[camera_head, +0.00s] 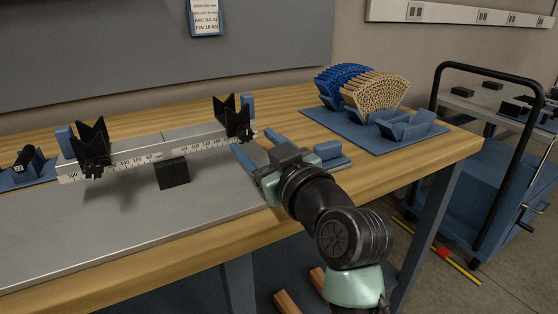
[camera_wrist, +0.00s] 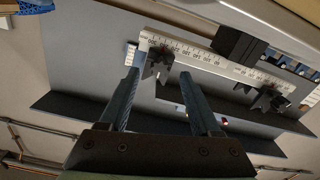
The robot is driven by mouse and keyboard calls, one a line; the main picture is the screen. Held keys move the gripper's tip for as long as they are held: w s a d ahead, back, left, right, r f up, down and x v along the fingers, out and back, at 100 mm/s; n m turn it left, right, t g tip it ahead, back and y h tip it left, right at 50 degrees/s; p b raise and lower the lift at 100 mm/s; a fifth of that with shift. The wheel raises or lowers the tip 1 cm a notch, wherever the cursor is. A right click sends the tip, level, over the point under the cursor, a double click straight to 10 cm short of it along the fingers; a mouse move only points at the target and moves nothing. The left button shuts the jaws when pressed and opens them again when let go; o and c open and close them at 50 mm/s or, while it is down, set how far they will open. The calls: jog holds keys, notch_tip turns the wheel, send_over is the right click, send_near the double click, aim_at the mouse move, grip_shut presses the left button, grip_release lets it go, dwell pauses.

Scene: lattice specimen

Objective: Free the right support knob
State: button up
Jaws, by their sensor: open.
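The right support (camera_head: 232,118) is a black V-shaped piece at the right end of the ruler-marked metal beam (camera_head: 135,156). Its dark knob (camera_head: 243,136) is on the beam's front face. In the wrist view the dark, lobed right knob (camera_wrist: 157,64) shows in front of the scale. My gripper (camera_head: 250,140) is open and empty, its two blue fingers pointing at that end of the beam. In the wrist view the fingertips (camera_wrist: 159,73) lie on either side of the knob in the picture. I cannot tell the depth gap or any contact.
The left support (camera_head: 90,143) and its knob (camera_head: 96,170) are at the beam's other end. A black block (camera_head: 172,172) stands at mid-beam. Blue and tan lattice specimens (camera_head: 376,92) sit on a blue mat (camera_head: 348,135) at right. The grey plate (camera_head: 130,220) is mostly clear.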

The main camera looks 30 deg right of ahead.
jog(key=s, duration=0.9)
jog(key=shift+d+p, duration=0.15)
jog(key=shift+p, duration=0.25)
jog(key=shift+w, duration=0.1)
dwell(0.4)
